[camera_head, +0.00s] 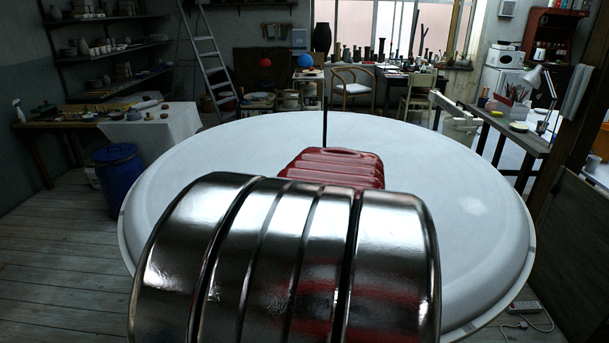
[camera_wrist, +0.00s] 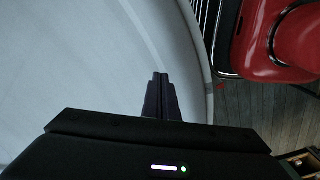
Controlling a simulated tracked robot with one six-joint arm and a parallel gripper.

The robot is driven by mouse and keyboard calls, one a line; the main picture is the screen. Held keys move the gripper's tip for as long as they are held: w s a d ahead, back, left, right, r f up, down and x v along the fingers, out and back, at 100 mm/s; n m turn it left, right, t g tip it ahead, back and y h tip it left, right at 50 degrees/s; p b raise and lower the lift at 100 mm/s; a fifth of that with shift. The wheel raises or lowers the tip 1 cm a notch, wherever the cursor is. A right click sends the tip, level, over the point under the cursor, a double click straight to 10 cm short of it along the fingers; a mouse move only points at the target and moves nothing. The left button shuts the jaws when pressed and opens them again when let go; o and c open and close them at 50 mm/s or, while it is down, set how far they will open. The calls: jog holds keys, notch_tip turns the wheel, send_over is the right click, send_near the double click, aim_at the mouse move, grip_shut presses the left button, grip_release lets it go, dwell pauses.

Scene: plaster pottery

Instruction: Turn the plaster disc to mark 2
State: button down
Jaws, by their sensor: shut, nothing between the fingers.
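The plaster disc (camera_head: 440,180) is a large, white, round slab with a raised rolled rim, and it fills the middle of the head view. In the wrist view its pale surface (camera_wrist: 60,80) takes up the left and middle. My gripper (camera_wrist: 161,78) shows there as two dark fingers closed together with nothing between them. The fingers appear over the disc near its edge; I cannot tell whether they touch it. In the head view my arm hides the gripper and the disc's near part. I can read no number on the disc.
A thin dark upright rod (camera_head: 325,122) shows at the disc's far side. A blue barrel (camera_head: 120,178) stands left of the disc. A side table (camera_head: 500,128) stands right, and a power strip (camera_head: 524,307) lies on the floor. A small red spot (camera_wrist: 220,86) shows beside the disc's edge.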

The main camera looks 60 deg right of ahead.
notch_tip(320, 180, up, 2)
jog(key=shift+r, duration=0.1)
dwell(0.4)
dwell(1.0)
